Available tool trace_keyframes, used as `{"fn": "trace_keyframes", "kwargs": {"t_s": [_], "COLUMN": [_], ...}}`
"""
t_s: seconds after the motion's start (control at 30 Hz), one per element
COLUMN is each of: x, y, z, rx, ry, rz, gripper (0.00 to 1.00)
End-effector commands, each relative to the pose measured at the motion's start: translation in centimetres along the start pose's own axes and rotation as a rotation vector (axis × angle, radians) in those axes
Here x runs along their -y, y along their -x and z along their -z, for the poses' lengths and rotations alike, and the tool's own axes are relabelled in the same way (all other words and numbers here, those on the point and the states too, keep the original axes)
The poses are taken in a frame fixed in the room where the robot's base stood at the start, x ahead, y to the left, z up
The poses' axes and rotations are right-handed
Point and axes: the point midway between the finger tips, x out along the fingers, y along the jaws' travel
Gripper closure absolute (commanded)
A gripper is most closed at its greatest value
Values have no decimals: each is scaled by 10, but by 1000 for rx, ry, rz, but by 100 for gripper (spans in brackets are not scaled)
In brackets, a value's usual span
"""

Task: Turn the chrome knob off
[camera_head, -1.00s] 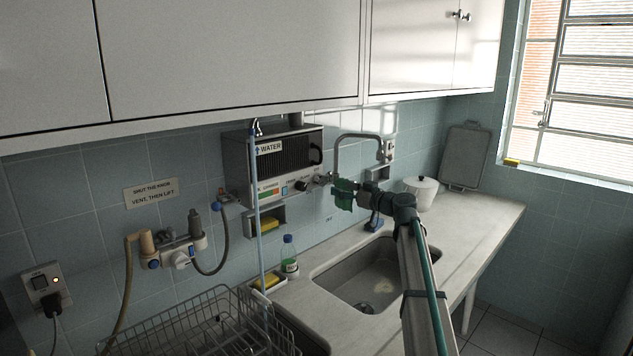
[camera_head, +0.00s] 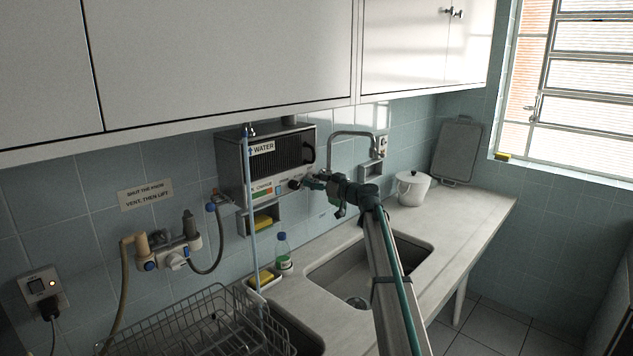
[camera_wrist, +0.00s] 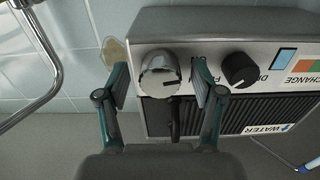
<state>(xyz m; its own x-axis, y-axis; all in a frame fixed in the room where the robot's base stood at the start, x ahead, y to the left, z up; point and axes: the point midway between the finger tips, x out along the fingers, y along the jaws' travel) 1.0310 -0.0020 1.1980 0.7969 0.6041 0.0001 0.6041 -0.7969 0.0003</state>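The chrome knob (camera_wrist: 160,72) is round with a dark line on its face, on the metal panel of the wall-mounted water unit (camera_head: 243,172). In the wrist view, which shows the unit upside down, my gripper (camera_wrist: 159,68) is open with one finger on each side of the knob. A small gap seems to show on both sides, and no grip is visible. In the head view my gripper (camera_head: 312,182) is at the unit's lower right and hides the chrome knob. A black knob (camera_wrist: 239,70) sits beside it, just outside one finger.
A curved metal tap (camera_head: 352,133) is close to my gripper, and its pipe (camera_wrist: 45,60) shows in the wrist view. A black lever (camera_wrist: 174,118) is near the chrome knob. Below are the sink (camera_head: 350,280), a bottle (camera_head: 283,255) and a wire rack (camera_head: 215,325).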

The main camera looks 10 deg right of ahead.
Motion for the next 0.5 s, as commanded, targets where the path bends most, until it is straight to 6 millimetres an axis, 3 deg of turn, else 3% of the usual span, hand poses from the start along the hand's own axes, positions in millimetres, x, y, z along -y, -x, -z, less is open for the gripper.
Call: {"fn": "trace_keyframes", "kwargs": {"t_s": [0.03, 0.33, 0.5], "x": [0, 0, 0], "y": [0, 0, 0], "z": [0, 0, 0], "rx": [0, 0, 0], "ry": [0, 0, -5], "rz": [0, 0, 0], "gripper": [39, 89, 93]}}
